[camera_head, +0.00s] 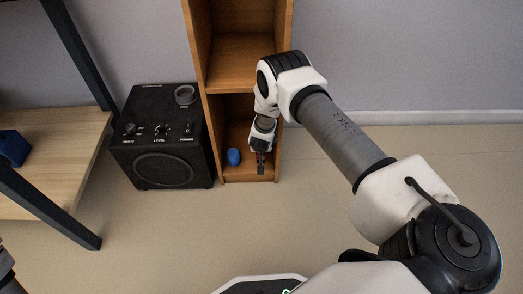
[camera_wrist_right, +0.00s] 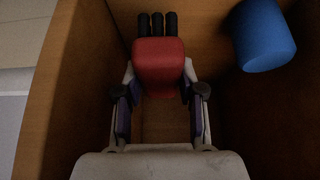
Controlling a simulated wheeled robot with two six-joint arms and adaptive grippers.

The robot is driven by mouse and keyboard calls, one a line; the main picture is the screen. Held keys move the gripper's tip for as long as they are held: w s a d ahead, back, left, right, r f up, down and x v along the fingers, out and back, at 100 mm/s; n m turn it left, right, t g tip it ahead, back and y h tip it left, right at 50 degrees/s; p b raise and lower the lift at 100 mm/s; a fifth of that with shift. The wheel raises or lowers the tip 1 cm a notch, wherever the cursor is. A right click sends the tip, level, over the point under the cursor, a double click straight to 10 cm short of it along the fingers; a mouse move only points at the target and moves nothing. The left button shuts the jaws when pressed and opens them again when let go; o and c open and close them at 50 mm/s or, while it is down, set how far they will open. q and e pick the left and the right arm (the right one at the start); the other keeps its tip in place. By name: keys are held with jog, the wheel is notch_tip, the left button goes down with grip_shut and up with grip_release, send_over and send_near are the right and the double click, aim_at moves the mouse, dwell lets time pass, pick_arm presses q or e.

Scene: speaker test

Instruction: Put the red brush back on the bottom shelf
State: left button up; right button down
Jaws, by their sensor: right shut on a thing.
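The red brush (camera_wrist_right: 160,62) is between the fingers of my right gripper (camera_wrist_right: 160,100) in the right wrist view, with its dark bristles at the far end. My right gripper (camera_head: 260,160) reaches into the lowest compartment of the wooden shelf (camera_head: 234,178) in the head view and is shut on the brush. In the head view the brush is small and mostly hidden by the gripper. I cannot tell whether it touches the shelf floor. My left gripper does not show clearly; only a bit of my left arm is at the lower left edge.
A blue cylinder (camera_head: 233,156) stands in the same compartment, left of the gripper; it also shows in the right wrist view (camera_wrist_right: 263,36). A black speaker (camera_head: 163,165) stands left of the shelf. A wooden rack (camera_head: 60,150) with a dark frame is further left. The floor in front is clear.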

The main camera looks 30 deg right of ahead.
jog(key=f+b, duration=0.2)
jog(key=d+f+b, duration=0.1)
jog(key=f, duration=0.1)
jog(key=shift+w, duration=0.3)
jog(key=shift+r, duration=0.3)
jog(key=shift+f, duration=0.25)
jog(key=c, duration=1)
grip_release()
